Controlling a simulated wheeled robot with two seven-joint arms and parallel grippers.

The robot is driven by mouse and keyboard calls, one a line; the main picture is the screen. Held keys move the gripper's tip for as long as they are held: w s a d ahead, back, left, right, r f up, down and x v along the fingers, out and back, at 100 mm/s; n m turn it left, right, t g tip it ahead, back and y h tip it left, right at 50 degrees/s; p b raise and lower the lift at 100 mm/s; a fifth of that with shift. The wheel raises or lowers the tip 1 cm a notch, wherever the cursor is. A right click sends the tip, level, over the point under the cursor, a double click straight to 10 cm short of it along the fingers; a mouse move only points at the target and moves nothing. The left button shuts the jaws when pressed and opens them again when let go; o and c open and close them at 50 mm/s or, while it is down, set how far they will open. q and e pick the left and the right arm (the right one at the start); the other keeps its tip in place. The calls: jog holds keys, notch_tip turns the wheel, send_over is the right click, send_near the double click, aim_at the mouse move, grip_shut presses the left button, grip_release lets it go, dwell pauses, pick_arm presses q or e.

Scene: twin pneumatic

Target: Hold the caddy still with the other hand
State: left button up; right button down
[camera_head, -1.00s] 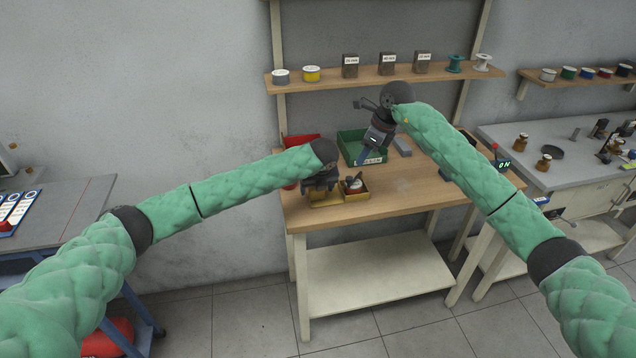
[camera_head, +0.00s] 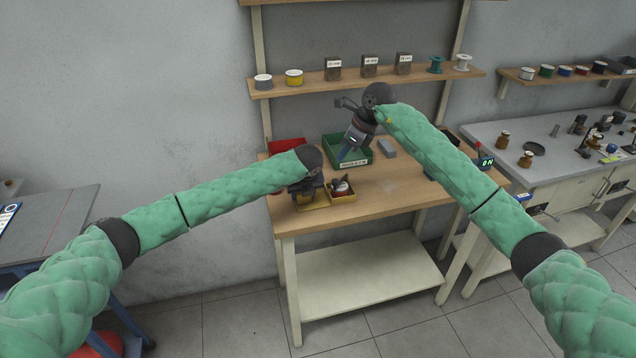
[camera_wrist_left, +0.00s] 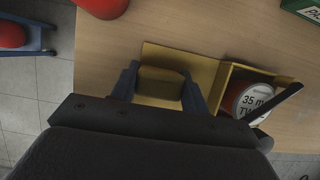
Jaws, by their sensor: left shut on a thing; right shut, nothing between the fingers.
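A yellow caddy (camera_head: 342,197) stands near the front left of the wooden workbench. My left gripper (camera_head: 306,199) is over the caddy's left part. Its fingers in the left wrist view (camera_wrist_left: 160,88) are shut on a yellow-brown upright part of the caddy. My right gripper (camera_head: 343,157) is shut and empty, tilted down over the green bin; its fingertips are hard to make out.
A green bin (camera_head: 362,158) and a red bin (camera_head: 285,146) stand behind the caddy. A grey block (camera_head: 387,148) lies right of the green bin. The bench top (camera_head: 400,190) is clear at the front right. A shelf (camera_head: 375,80) with spools and boxes hangs above.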

jog(key=w+a+r+m+t+y, duration=0.2)
jog(key=a+r+m+y, duration=0.1)
jog(key=a+r+y, duration=0.95)
jog(key=w+d+r+m+t+h, duration=0.1)
jog(key=w+d+r+m+t, duration=0.25)
jog(key=r+m+t, duration=0.5)
jog(key=w+d+r+m+t+h, duration=0.1)
jog(key=w+d+r+m+t, duration=0.1)
jog(key=w+r+m+t, duration=0.6)
jog(key=w+d+f+m+g+h, duration=0.15)
jog(key=d+f+m+h, duration=0.25)
jog(key=f+m+h, duration=0.45)
jog(key=w+d+f+m+g+h, duration=0.15)
jog(key=d+f+m+h, duration=0.35)
jog(key=m, duration=0.7)
jog(key=s+a+f+m+g, duration=0.1)
jog(key=s+a+f+g, duration=0.1)
jog(key=s+f+g, duration=0.4)
jog(key=s+a+f+m+g, duration=0.2)
jog(key=s+a+f+g, duration=0.1)
jog(key=s+f+g, duration=0.4)
notch_tip(320, 180, down, 3)
jog(key=shift+s+a+r+g+y, duration=0.15)
jog(key=shift+s+a+g+y, duration=0.05)
jog(key=shift+a+g+y, duration=0.15)
